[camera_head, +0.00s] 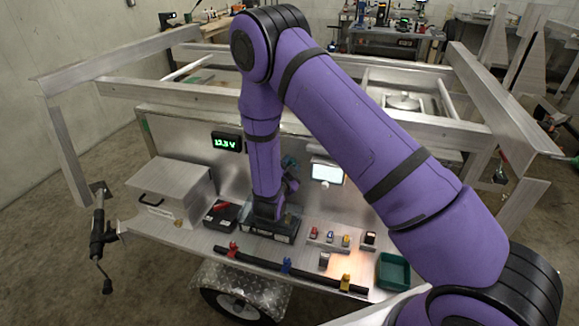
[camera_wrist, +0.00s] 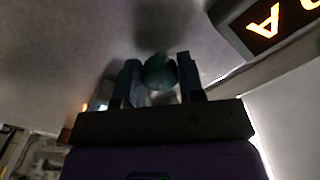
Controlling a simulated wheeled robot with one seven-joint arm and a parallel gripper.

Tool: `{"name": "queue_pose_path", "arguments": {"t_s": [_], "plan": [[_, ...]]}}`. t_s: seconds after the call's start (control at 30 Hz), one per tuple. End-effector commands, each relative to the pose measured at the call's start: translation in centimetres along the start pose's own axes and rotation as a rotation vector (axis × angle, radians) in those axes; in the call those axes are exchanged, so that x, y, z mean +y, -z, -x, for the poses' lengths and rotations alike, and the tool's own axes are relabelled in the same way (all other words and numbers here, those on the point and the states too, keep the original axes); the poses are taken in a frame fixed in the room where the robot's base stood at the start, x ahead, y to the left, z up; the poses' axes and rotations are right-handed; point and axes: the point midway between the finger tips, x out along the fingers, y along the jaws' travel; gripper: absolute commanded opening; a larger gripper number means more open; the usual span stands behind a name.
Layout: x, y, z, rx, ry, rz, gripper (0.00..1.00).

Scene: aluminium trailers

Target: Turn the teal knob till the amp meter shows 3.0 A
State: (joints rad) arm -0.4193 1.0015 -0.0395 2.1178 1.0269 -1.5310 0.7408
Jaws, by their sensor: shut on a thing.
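The teal knob (camera_wrist: 159,73) sits on a pale panel in the wrist view, between the two fingers of my gripper (camera_wrist: 161,80). The fingers are closed around its sides. An amp meter (camera_wrist: 266,20) with orange characters is at the top right, tilted and cut off by the frame edge. An "A" and part of another character show, but the value cannot be read. In the head view my purple arm reaches down in front of the upright panel (camera_head: 191,136) and hides the amp meter and most of the knob area.
A green-lit meter (camera_head: 227,143) showing about 12.3 V is on the panel left of my arm. A lit white screen (camera_head: 327,173) is to the right. A metal box (camera_head: 170,190), a teal tray (camera_head: 394,271) and several small coloured parts are on the ledge below. Trailer rails surround the arm.

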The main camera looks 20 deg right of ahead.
Motion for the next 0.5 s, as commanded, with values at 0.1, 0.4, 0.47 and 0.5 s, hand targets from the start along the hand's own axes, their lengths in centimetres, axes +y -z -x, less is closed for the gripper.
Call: {"name": "queue_pose_path", "arguments": {"t_s": [0.1,0.4,0.47,0.5], "plan": [[0.02,-0.04,0.06,-0.002,-0.001,-0.026,0.12],[0.03,-0.05,0.07,-0.002,-0.001,-0.044,0.12],[0.03,-0.05,0.07,-0.002,-0.001,-0.043,0.12],[0.03,-0.05,0.07,-0.002,-0.001,-0.043,0.12]]}}
